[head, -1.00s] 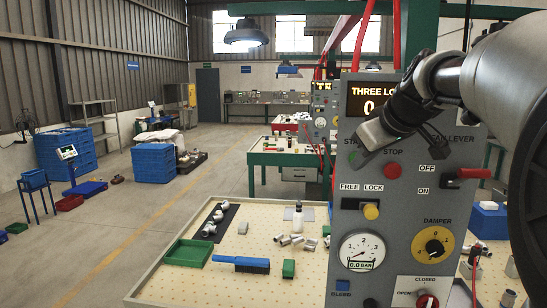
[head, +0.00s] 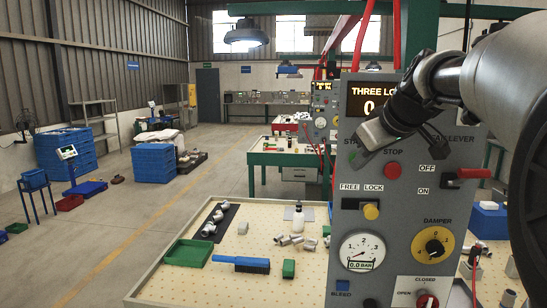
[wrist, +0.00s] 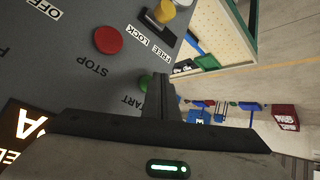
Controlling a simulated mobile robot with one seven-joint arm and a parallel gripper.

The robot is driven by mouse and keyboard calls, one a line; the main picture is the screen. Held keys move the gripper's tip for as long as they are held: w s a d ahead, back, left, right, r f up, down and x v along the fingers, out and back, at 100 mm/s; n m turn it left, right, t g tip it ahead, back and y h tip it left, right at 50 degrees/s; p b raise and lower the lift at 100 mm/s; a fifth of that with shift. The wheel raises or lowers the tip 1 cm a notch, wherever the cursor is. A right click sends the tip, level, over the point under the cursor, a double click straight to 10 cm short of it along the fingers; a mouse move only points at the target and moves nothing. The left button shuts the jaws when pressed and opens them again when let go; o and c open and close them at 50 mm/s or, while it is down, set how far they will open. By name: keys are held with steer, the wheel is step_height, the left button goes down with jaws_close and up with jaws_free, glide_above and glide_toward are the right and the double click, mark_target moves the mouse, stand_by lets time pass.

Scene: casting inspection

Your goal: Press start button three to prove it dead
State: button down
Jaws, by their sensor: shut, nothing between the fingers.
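The grey control panel (head: 400,215) stands upright at the right of the head view, with a display (head: 369,101) reading "THREE LO…" and 0. My gripper (head: 362,160) is shut and empty, its fingertips at the panel's upper left by the START label. The green start button (wrist: 145,83) shows partly beside the shut fingers (wrist: 160,85) in the wrist view; the rest is hidden. In the head view only a sliver of green shows beside the fingertips. I cannot tell whether the fingers touch the button.
A red STOP button (head: 393,169) sits close by on the panel, and a yellow free-lock knob (head: 371,211) is below. A red-handled lever (head: 468,174), a gauge (head: 362,251) reading 0.0 BAR and a damper dial (head: 433,247) are also there. A bench with fittings (head: 260,210) stands left.

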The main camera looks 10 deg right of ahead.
steer(key=shift+w+d, duration=0.1)
steer(key=shift+w, duration=0.3)
steer(key=shift+w+d, duration=0.1)
steer(key=shift+w, duration=0.25)
stand_by(0.6)
stand_by(0.3)
steer(key=shift+s+a+b, duration=0.2)
steer(key=shift+s+b, duration=0.25)
steer(key=shift+s, duration=0.3)
steer(key=shift+s+a+b, duration=0.25)
steer(key=shift+s+b, duration=0.1)
steer(key=shift+s, duration=0.45)
steer(key=shift+s+a+b, duration=0.2)
steer(key=shift+s+b, duration=0.2)
steer(key=shift+s, duration=0.4)
steer(key=shift+s+a+b, duration=0.25)
steer(key=shift+s+b, duration=0.1)
steer(key=shift+s, duration=0.45)
